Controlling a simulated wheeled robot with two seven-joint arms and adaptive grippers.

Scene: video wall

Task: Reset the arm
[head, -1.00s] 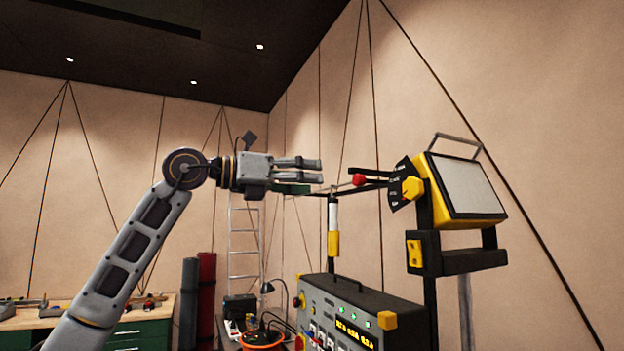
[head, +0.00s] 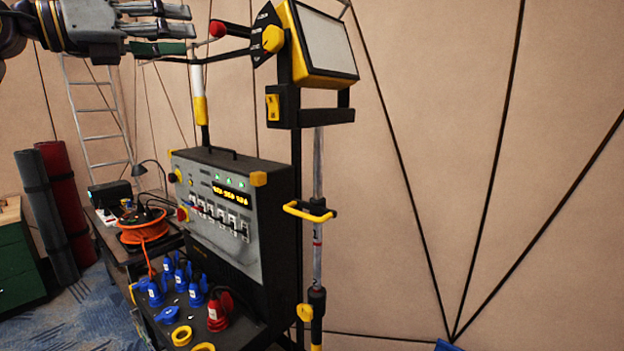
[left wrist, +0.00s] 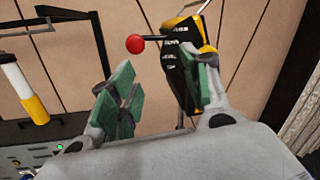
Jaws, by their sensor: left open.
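My left gripper (head: 190,22) is at the top left of the head view, its fingers spread and empty, pointing right. In the left wrist view its green-padded fingers (left wrist: 160,90) stand apart with nothing gripped. A black lever arm with a red ball knob (head: 217,28) lies just beyond the fingertips in the head view. The knob also shows in the left wrist view (left wrist: 135,44), beyond the fingers and apparently apart from them. The lever runs to a black labelled dial plate with a yellow hub (head: 273,39). My right gripper is not in view.
A yellow-framed lamp panel (head: 325,45) stands on a black post beside the dial. Below is a grey control box (head: 225,205) with lit buttons, and blue and red plugs (head: 217,312) on a shelf. An orange cable reel (head: 143,232) is at left. The right side shows bare wall.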

